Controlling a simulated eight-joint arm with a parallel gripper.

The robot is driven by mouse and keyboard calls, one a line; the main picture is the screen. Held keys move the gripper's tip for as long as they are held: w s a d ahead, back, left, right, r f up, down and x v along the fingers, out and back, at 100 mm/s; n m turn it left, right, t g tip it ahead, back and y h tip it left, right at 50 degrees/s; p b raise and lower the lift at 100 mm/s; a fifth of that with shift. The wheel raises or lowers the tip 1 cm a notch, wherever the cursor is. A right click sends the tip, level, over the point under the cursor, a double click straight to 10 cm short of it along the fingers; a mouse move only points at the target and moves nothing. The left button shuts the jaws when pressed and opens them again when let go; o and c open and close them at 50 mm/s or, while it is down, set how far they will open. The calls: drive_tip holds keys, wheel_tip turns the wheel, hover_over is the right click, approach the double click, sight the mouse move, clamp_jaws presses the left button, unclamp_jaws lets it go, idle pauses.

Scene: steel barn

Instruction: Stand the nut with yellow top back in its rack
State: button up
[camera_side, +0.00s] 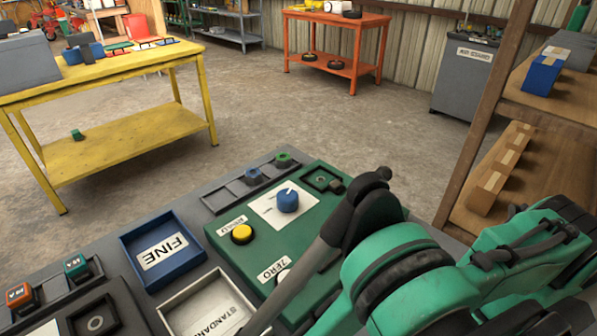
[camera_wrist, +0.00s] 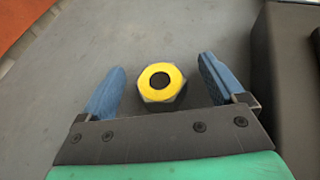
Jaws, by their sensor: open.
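The nut with yellow top (camera_wrist: 161,84) is a grey hex nut. In the wrist view it lies flat, yellow face up, on a grey surface. My gripper (camera_wrist: 162,66) is open, with one blue finger on each side of the nut and a visible gap to both. The nut and my gripper's fingers do not show in the side view. A low grey rack (camera_side: 229,190) stands at the back of the bench in the side view. It holds a blue-topped nut (camera_side: 253,175) and a green-topped nut (camera_side: 283,159); its left place looks empty.
A green panel (camera_side: 217,240) has a yellow button (camera_side: 241,234) and a blue knob (camera_side: 288,200). Left of it are a blue FINE tray (camera_side: 128,250) and a pale STANDARD tray (camera_side: 172,307). In the wrist view a dark block (camera_wrist: 283,75) stands close to the right finger.

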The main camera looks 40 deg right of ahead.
clamp_jaws()
